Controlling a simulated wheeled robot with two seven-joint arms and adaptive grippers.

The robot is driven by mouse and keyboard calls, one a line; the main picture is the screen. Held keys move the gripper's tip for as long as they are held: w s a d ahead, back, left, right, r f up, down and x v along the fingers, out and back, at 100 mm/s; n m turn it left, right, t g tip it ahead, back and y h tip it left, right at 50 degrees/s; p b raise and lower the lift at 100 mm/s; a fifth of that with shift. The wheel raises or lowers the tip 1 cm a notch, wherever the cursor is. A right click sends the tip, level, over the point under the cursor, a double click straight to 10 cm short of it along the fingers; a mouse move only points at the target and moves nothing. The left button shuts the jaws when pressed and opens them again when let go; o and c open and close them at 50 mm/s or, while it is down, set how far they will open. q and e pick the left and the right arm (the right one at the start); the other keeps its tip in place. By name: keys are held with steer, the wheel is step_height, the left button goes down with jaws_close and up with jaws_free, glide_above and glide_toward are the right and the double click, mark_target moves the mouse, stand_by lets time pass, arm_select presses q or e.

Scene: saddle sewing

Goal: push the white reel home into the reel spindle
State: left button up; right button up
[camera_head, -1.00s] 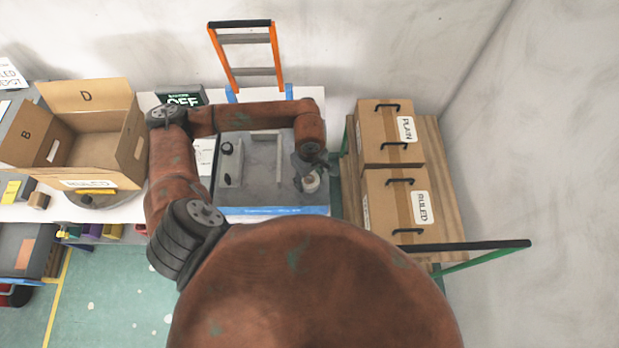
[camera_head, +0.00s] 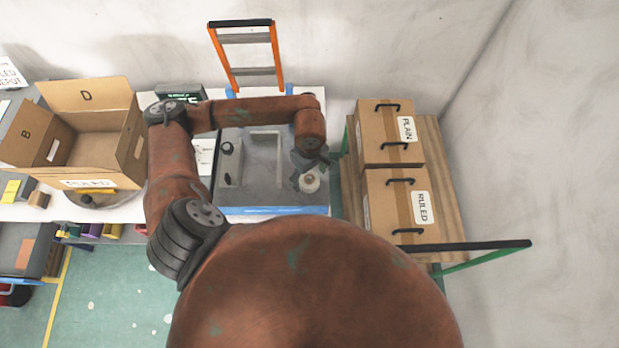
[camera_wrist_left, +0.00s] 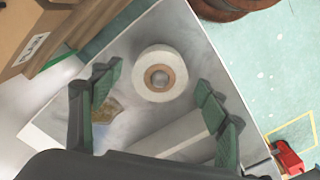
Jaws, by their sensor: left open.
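The white reel (camera_head: 310,183) lies flat at the right side of the grey machine bed, below my left gripper (camera_head: 309,162). My left gripper (camera_wrist_left: 158,80) is open. Its green-padded fingers stand apart on either side of the reel in that view, with nothing held between them. How far down the reel sits on the spindle cannot be told. My right gripper is not in view.
The grey bed (camera_head: 262,195) has a raised block and rails left of the reel. Boxes labelled PLAIN (camera_head: 385,125) and RULED (camera_head: 385,205) stand on a cart close to the right. An open carton (camera_head: 100,135) is at left. A dark display (camera_head: 180,95) stands behind.

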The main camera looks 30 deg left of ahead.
arm_select(q)
step_height(320, 180, up, 10)
stand_by(0.3)
steer(key=shift+r, duration=0.15)
